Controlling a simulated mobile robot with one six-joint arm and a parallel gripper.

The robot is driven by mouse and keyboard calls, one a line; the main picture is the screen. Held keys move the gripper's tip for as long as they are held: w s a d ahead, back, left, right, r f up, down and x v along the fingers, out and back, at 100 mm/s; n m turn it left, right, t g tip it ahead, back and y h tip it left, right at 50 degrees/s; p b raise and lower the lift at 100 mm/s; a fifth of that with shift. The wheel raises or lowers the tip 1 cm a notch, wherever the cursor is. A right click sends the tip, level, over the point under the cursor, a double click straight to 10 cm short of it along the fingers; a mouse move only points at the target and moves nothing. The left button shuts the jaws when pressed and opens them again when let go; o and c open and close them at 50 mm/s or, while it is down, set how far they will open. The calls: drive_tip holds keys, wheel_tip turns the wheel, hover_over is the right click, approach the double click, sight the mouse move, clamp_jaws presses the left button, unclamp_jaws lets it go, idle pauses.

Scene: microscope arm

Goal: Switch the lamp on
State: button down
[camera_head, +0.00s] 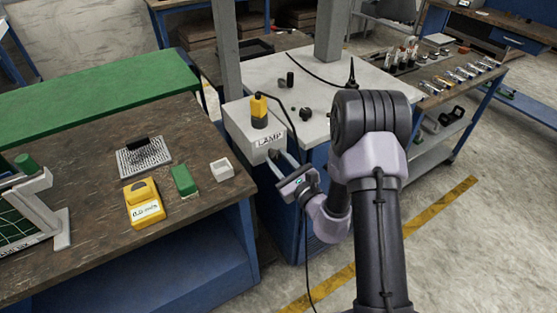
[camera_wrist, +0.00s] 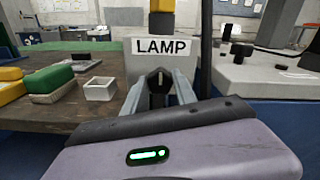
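The lamp box (camera_head: 240,128) is pale grey with a LAMP label (camera_head: 269,140) on its front face. The label also shows large in the wrist view (camera_wrist: 161,46). Below the label is a dark round knob (camera_wrist: 159,79) with a pale pointer mark, which looks to point up. My gripper (camera_head: 279,162) is in front of this face, its two fingers apart. In the wrist view the fingertips (camera_wrist: 160,84) lie to the left and right of the knob. I cannot tell whether they touch it. The knob's lower part is hidden.
A yellow and black plug-like piece (camera_head: 259,111) with a dark cable stands on the box. A white table (camera_head: 345,80) stands behind.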

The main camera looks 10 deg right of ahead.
drive_tip(key=shift+m, duration=0.3)
drive_tip(key=m+p, duration=0.2)
drive_tip(key=shift+r+m, duration=0.1)
drive_tip(key=shift+m, duration=0.2)
drive_tip(key=m+p, duration=0.3)
drive_tip(key=m, duration=0.2)
drive_tip(key=shift+d+m, duration=0.1)
drive_tip(key=shift+m, duration=0.2)
drive_tip(key=m+p, duration=0.3)
drive_tip(key=m, duration=0.1)
drive_tip(key=shift+f+m+p, duration=0.2)
drive_tip(key=shift+m+p, duration=0.9)
drive_tip(key=shift+m, duration=1.4)
drive_tip(key=c, duration=1)
unclamp_jaws()
